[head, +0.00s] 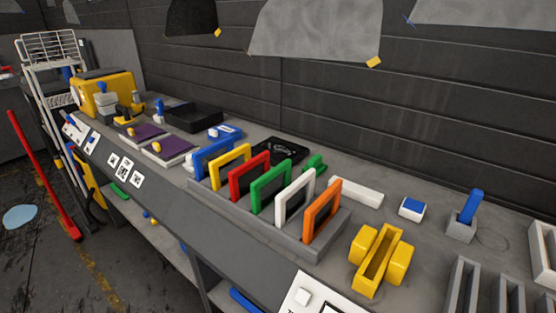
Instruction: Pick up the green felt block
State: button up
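A small green block (316,163) lies on the grey bench behind the rack of coloured frames. It looks like the green felt block, though its felt surface is too small to make out. A green upright frame (257,200) stands in the rack, and another green piece (119,190) lies on the lower shelf at left. My gripper is not in view.
The grey rack (263,228) holds several upright frames. A black tray (279,150) lies left of the block, a white bar (358,192) to its right. A yellow holder (378,262) stands at the front. The bench is clear around the blue-topped white block (411,208).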

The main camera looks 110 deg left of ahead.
aim_at(315, 162)
jog(key=u, duration=3.15)
jog(key=k, duration=0.5)
jog(key=u, duration=1.6)
jog(key=i, duration=1.4)
jog(key=z, duration=1.3)
